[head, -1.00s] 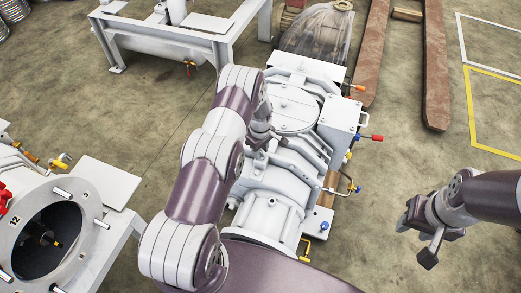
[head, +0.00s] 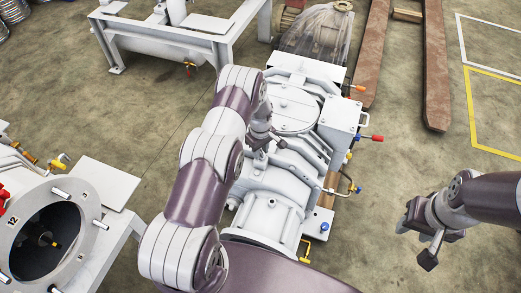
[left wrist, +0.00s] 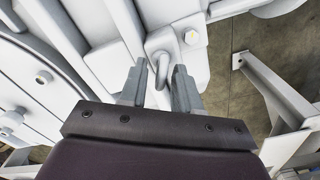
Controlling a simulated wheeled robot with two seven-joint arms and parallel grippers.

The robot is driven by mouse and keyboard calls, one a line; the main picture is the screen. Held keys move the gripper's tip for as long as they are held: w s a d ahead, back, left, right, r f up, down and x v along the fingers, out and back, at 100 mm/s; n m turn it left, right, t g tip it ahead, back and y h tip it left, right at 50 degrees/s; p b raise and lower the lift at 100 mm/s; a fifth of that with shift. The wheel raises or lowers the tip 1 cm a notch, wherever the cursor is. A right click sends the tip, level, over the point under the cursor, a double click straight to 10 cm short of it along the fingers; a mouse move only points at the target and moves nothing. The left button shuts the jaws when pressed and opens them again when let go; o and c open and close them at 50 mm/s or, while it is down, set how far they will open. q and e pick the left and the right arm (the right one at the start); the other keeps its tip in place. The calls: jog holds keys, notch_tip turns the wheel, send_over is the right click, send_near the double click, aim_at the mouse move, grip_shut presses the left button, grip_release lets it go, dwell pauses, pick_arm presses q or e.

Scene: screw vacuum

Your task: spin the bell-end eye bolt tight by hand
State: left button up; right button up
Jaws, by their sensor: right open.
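The grey-white eye bolt (left wrist: 162,62) shows its ring on the pale vacuum pump casing in the left wrist view. My left gripper (left wrist: 160,78) has one finger on each side of the ring, with a gap visible between them. Contact with the ring cannot be made out. In the head view my left gripper (head: 262,138) is low over the middle of the white pump (head: 270,215), and the bolt there is hidden or too small to tell. My right gripper (head: 414,242) is open and empty over the floor, right of the pump.
A red-handled valve (head: 372,138) and other coloured fittings stick out from the pump's right side. A flanged machine (head: 88,215) stands at lower left and a white frame (head: 225,45) at the back. Floor around my right gripper is clear.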

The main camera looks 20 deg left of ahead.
pick_arm(q)
notch_tip(320, 180, up, 13)
jog(key=p, duration=0.1)
jog(key=shift+f, duration=0.15)
dwell(0.3)
